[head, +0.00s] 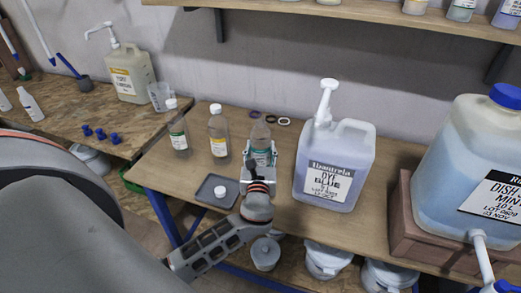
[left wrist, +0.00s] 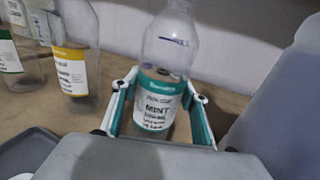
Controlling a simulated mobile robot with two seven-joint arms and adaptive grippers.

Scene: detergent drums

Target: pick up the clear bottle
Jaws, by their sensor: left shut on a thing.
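The clear bottle (head: 260,134) has no cap and a teal-and-white label reading mint; it stands upright on the wooden bench in the head view. In the left wrist view the clear bottle (left wrist: 170,45) rises between the fingers. My left gripper (head: 260,160) is shut on it around the label, and the left gripper's two fingers (left wrist: 160,112) flank it in the wrist view. Whether its base touches the bench is hidden by the gripper. My right gripper does not show in either view.
Two capped bottles, one green-labelled (head: 178,130) and one yellow-labelled (head: 218,135), stand to the left. A grey tray (head: 205,192) with a white cap is in front. A blue pump jug (head: 335,165) stands close on the right. Several rings (head: 284,121) lie behind.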

